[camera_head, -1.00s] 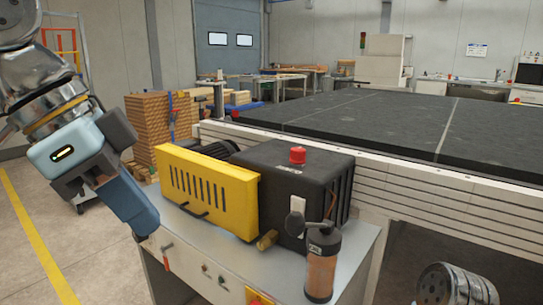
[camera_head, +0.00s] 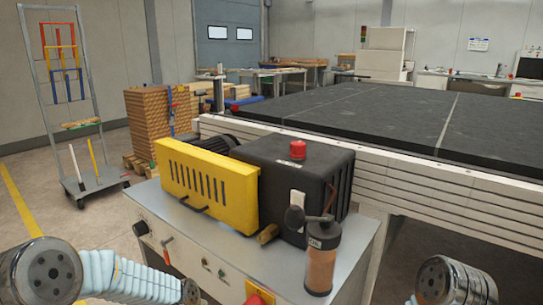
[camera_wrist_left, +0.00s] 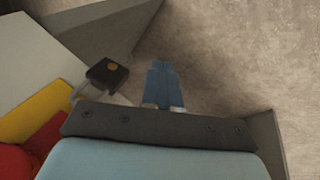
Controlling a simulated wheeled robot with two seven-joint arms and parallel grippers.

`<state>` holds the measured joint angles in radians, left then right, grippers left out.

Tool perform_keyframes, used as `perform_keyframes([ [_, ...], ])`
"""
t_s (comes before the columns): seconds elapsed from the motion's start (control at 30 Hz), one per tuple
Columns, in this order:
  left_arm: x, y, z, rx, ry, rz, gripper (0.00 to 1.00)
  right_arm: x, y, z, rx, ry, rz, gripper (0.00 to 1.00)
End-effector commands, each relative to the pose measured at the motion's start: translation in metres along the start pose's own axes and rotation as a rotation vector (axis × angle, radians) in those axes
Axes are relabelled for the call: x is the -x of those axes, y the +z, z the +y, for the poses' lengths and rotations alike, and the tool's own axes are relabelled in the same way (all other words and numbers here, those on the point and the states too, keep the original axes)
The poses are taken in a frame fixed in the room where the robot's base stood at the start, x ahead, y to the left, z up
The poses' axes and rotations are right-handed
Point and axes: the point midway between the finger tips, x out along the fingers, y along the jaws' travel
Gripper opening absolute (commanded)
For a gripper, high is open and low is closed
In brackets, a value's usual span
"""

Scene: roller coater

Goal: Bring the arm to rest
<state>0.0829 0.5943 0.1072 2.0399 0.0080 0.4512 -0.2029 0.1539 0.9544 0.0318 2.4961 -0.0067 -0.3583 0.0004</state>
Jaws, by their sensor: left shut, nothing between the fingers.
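My left gripper (camera_wrist_left: 163,84) shows in the left wrist view with its blue fingers together and nothing between them. It is over bare concrete floor, beside the machine's pale cabinet. In the head view my left arm is folded low at the lower left edge, and its gripper is out of sight. My right gripper is in neither view; only a metal joint of mine shows at the lower right of the head view.
The machine has a yellow guard (camera_head: 207,188), a black housing (camera_head: 290,183) and an amber canister (camera_head: 321,257) on its cabinet. A red-and-yellow control (camera_wrist_left: 30,130) and a dark padlock-like block (camera_wrist_left: 107,75) are close to the left gripper. A trolley (camera_head: 95,185) stands at left.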

Motion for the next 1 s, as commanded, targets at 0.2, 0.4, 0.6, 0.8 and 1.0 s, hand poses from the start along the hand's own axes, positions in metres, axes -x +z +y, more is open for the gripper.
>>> perform_keyframes([
  [0.2,-0.109,0.126,-0.045,0.299,-0.03,-0.049,0.0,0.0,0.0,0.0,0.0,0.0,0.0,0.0],
  [0.4,-0.142,0.214,-0.05,0.479,-0.06,-0.065,0.0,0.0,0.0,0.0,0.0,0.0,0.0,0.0],
  [0.6,-0.139,0.196,-0.022,0.376,-0.05,-0.021,0.0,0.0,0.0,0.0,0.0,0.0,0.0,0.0],
  [0.8,-0.137,0.186,-0.011,0.329,-0.042,-0.007,0.0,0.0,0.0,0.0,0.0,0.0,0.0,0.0],
  [1.0,-0.137,0.186,-0.012,0.329,-0.042,-0.007,0.0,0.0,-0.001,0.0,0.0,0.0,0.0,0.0],
])
